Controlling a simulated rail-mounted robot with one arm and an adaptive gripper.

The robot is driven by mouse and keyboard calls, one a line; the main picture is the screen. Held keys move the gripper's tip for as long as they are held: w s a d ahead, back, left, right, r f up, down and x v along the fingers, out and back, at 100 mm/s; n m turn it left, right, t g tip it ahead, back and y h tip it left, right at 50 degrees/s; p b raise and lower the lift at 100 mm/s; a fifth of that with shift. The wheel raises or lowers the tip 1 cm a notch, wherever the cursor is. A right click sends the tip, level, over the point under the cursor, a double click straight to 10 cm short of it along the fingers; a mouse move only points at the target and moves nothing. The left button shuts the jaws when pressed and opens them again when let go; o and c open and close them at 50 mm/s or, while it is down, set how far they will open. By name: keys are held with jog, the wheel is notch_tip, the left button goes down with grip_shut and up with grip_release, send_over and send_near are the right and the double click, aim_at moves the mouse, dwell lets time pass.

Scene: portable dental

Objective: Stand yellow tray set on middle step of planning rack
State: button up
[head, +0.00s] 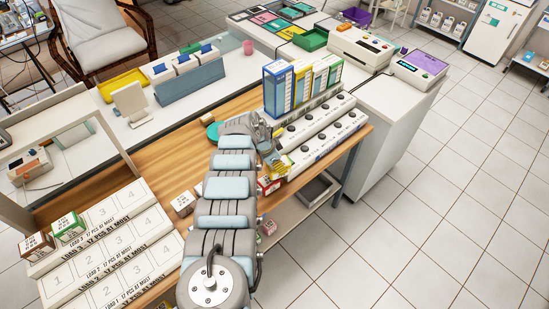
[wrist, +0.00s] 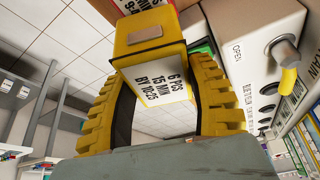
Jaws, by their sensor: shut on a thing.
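My gripper (wrist: 155,95) is shut on the yellow tray set (wrist: 150,60), a small yellow box with a white label reading 6 PCS, 15 MIN, BY 10:25. Both fingers press its sides. In the head view my gripper (head: 268,150) is at the right part of the wooden counter, close to the white knobbed units, and the yellow box is mostly hard to make out. The planning rack (head: 115,240) is the white stepped block at lower left, with numbered places and LOAD labels. Its middle step looks empty where visible. A brown-and-white box (head: 36,246) and a green-and-white box (head: 68,227) stand on its top step.
White knobbed units (head: 315,135) with tall coloured boxes (head: 300,85) stand beside my gripper. A red-and-white box (head: 268,186) is close below it. A white frame post (head: 112,150) rises behind the rack.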

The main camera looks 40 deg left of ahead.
aim_at(288, 166)
jog(key=shift+w+d, duration=0.4)
jog(key=shift+d, duration=0.65)
jog(key=shift+w+d+p, duration=0.25)
jog(key=shift+w+p, duration=0.05)
jog(key=shift+p, duration=0.05)
jog(key=shift+d, duration=0.35)
